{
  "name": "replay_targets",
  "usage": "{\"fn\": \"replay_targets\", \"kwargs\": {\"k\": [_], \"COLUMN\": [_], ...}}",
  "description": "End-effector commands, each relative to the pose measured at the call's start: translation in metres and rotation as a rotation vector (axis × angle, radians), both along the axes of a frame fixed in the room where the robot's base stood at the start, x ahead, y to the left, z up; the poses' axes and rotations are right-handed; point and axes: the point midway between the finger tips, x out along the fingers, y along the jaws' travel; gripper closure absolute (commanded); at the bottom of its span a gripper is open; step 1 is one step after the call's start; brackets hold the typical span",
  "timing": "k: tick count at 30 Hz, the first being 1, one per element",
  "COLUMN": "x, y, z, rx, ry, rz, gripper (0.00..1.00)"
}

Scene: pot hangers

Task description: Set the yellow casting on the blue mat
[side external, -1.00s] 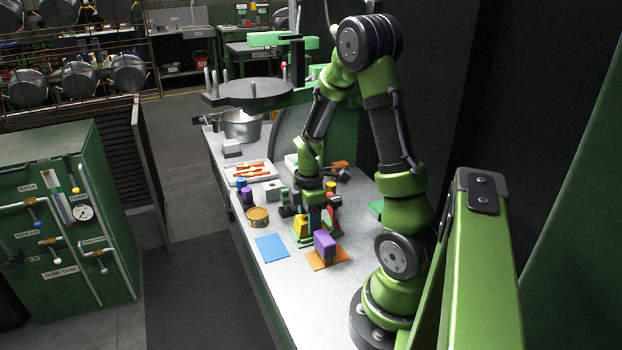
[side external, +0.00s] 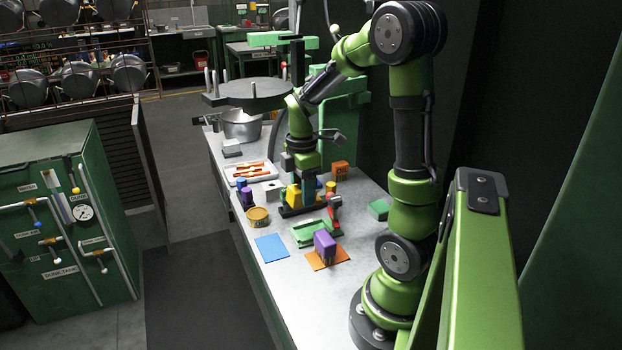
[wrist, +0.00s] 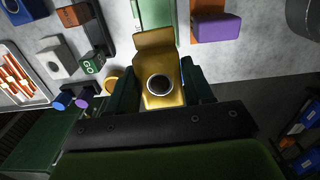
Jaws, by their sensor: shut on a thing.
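The yellow casting (side external: 293,195) is between the fingers of my gripper (side external: 297,207), which is shut on it. In the wrist view the casting (wrist: 160,88) shows a dark round hole with a pale rim and an upright plate, with a dark green finger on either side. The flat blue mat (side external: 272,247) lies bare on the bench, in front and to the left of my gripper in the side view. I cannot tell exactly how high the casting is held. The mat does not show clearly in the wrist view.
A green tray (side external: 310,233) lies empty beside the blue mat. A purple block (side external: 325,244) stands on an orange mat (side external: 318,264). A red-topped object (side external: 334,207) is right of my gripper. A white tray (side external: 238,181) holds orange bars.

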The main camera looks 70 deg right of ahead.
Motion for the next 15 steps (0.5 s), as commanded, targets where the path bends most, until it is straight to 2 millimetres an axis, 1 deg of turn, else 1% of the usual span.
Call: {"fn": "replay_targets", "kwargs": {"k": [1,3,6,9,11,13,15], "x": [0.01,0.023,0.04,0.052,0.058,0.06,0.06], "y": [0.013,0.031,0.054,0.07,0.076,0.074,0.072], "z": [0.001,-0.001,-0.004,-0.005,-0.006,-0.008,-0.018], "rx": [-0.008,-0.026,-0.065,-0.103,-0.125,-0.143,-0.148], "ry": [0.006,0.018,0.035,0.043,0.047,0.052,0.057], "rz": [0.07,0.199,0.404,0.578,0.668,0.724,0.745], "gripper": [0.88,0.88,0.88,0.88,0.88,0.88,0.88]}}
